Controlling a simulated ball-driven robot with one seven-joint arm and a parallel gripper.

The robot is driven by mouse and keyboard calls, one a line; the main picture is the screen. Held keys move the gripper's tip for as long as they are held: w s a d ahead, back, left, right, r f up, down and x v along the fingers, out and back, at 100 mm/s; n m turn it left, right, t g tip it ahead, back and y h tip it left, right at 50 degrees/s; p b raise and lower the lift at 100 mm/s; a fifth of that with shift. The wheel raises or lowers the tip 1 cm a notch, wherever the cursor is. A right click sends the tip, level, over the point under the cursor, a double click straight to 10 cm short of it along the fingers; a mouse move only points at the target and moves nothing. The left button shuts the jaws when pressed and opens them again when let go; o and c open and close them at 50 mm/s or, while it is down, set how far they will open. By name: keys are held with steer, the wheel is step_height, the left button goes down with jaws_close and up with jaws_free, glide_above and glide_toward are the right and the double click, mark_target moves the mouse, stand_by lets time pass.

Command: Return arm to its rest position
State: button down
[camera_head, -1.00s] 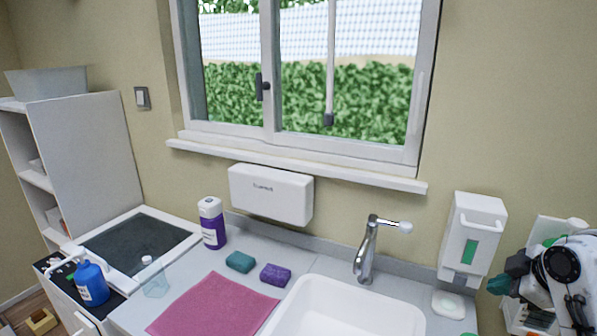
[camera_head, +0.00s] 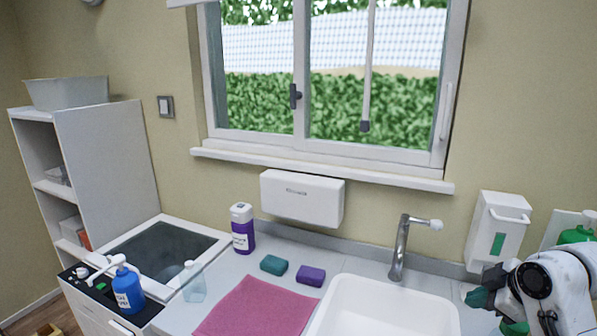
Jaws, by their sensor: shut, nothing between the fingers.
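My arm (camera_head: 553,288), white with a dark round joint, is at the lower right, in front of the wall dispenser's side of the counter.
The white sink (camera_head: 345,318) and tap (camera_head: 401,248) are left of my gripper. A soap dispenser (camera_head: 497,229) hangs above it. Green bottles (camera_head: 577,235) stand behind my arm.

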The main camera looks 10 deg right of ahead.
steer(key=s+a+f+m, duration=0.2)
steer(key=s+a+f, duration=0.1)
steer(key=a+f, duration=0.1)
steer(key=s+a+f+m, duration=0.2)
steer(key=s+a+f, duration=0.1)
steer(key=a, duration=0.4)
steer(key=s+a+f+m, duration=0.2)
steer(key=s+a+f, duration=0.1)
steer(key=a+f, duration=0.2)
steer(key=shift+s+a+f+g+y, duration=0.2)
steer(key=shift+a+f+g+y, duration=0.15)
steer(key=shift+f, duration=0.25)
steer(key=s+f+m+g, duration=0.1)
steer(key=s+f+g, duration=0.1)
steer(key=s, duration=0.5)
steer(key=s+f+m+g+h, duration=0.1)
steer(key=s+f, duration=0.4)
steer(key=s, duration=0.2)
steer(key=s+f+m+g+h, duration=0.1)
steer(key=s+f, duration=0.3)
steer(key=s, duration=0.4)
steer(key=shift+d+m+g, duration=0.4)
steer(key=shift+m+g, duration=0.1)
steer(key=shift+g, duration=0.35)
